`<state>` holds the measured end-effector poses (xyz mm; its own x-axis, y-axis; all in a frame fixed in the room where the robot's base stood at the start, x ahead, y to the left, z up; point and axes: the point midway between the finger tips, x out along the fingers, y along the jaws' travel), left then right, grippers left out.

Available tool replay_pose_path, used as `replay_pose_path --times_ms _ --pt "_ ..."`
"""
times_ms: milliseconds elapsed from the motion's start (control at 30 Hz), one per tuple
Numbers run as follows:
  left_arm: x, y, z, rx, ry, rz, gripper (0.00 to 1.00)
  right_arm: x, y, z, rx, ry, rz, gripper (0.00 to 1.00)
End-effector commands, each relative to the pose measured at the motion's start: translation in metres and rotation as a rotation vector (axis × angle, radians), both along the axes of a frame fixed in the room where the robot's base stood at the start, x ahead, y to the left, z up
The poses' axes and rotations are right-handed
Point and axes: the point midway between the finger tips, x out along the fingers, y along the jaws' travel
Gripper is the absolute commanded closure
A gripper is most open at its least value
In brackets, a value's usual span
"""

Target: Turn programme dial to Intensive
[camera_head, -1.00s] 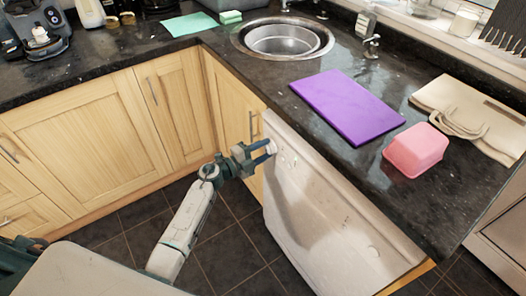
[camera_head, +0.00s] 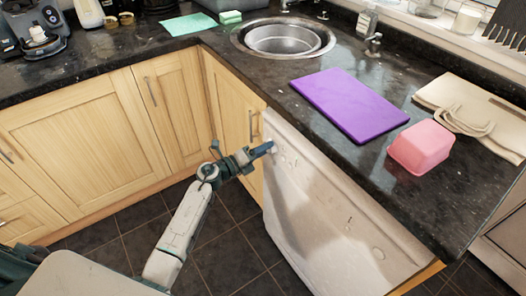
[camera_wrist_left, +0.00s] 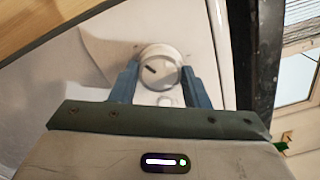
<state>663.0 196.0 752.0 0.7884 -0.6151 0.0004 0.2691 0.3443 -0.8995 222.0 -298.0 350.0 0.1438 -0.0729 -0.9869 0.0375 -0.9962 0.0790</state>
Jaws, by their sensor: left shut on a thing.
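The white round programme dial (camera_wrist_left: 160,55) is on the front of the white dishwasher (camera_head: 330,215), near its upper left corner. In the left wrist view the dial has a short dark mark slanting toward the upper left. My left gripper (camera_wrist_left: 160,75) is shut on the dial, with one blue finger on each side. In the head view the left gripper (camera_head: 267,149) reaches the dishwasher front and mostly hides the dial. Labels around the dial are too small to read. My right gripper is not in view.
The dark worktop edge runs just above the dishwasher. Wooden cupboard doors (camera_head: 85,145) with handles stand to the left. The tiled floor in front is clear.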

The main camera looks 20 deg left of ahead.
Motion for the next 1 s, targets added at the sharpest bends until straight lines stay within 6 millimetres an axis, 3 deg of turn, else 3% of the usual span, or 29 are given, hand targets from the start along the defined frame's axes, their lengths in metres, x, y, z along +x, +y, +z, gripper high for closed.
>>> replay_pose_path --times_ms 533,567,633,1000 --pt "-0.0006 -0.0001 -0.0014 0.02 -0.012 0.0 0.81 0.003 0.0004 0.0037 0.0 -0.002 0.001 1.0" --pt "-0.0006 -0.0001 -0.0014 0.02 -0.012 0.0 0.52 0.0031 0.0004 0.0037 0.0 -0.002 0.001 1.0" --pt "-0.0005 0.0 -0.0014 0.02 -0.012 0.0 0.39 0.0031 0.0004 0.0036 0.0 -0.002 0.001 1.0" --pt "-0.0039 0.0031 -0.0015 0.02 -0.012 0.0 0.36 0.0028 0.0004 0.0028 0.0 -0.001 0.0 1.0"
